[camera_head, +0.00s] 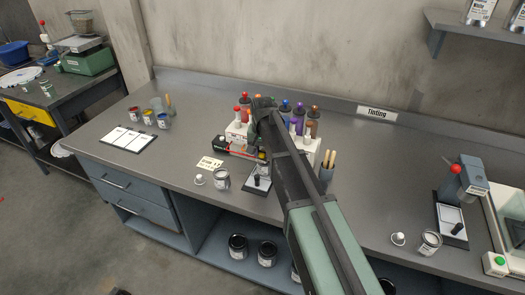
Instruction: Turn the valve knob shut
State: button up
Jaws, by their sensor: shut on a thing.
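My gripper (261,148) is at the tinting bench, at the end of my arm, which reaches in from the lower right. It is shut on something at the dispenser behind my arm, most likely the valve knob. My arm hides most of the jaws and the knob, so the knob's angle cannot be told. A red bar and a small yellow part show beside the jaws. The dispenser's black-and-white drip tray (257,181) shows below them. A second dispenser (467,180) with a red-topped lever stands at the right, apart from my gripper.
Colored bottles (299,112) stand close behind my arm.

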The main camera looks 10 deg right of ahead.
aim_at(262, 152)
jog(key=o, duration=0.9)
jog(key=shift+o, duration=0.2)
notch_tip(262, 152, up, 11)
jog(key=p, duration=1.1)
jog(key=shift+f, duration=0.15)
